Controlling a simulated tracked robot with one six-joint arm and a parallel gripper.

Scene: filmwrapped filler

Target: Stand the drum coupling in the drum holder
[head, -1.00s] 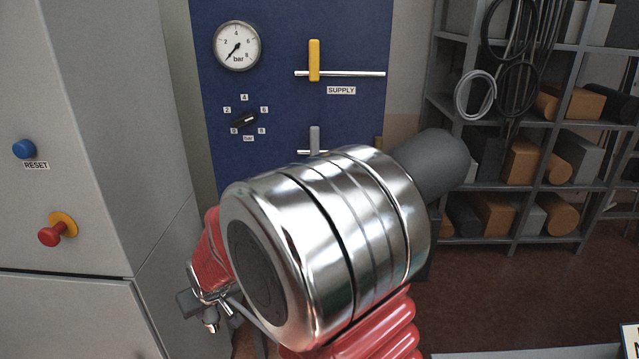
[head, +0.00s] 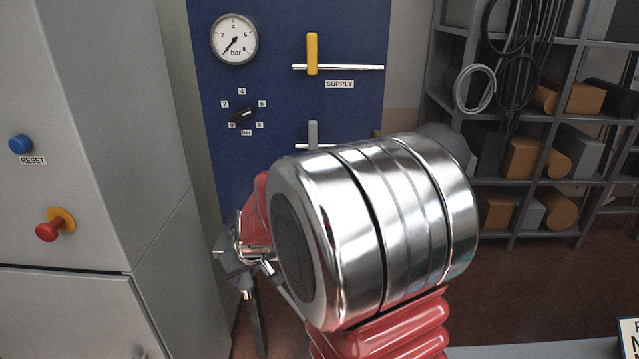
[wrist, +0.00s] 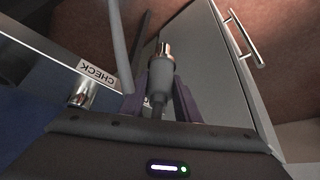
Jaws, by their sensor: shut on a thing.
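In the wrist view my gripper (wrist: 158,88) is shut on a coupling (wrist: 163,64). The coupling has a grey body and a shiny metal end with a coppery band, pointing away from the gripper's palm. No name shows on it. In the head view my gripper (head: 243,258) is small, partly behind my red and chrome arm, and the coupling cannot be made out clearly. I cannot pick out the drum holder. A second label is mostly hidden behind the fingers.
A grey hose (wrist: 121,45) runs close beside the jaws. A grey cabinet (wrist: 212,75) with a bar handle is at right. In the head view stand a blue panel (head: 290,95) with a gauge, a grey cabinet (head: 70,190) at left, and a loaded shelf (head: 545,125) at right.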

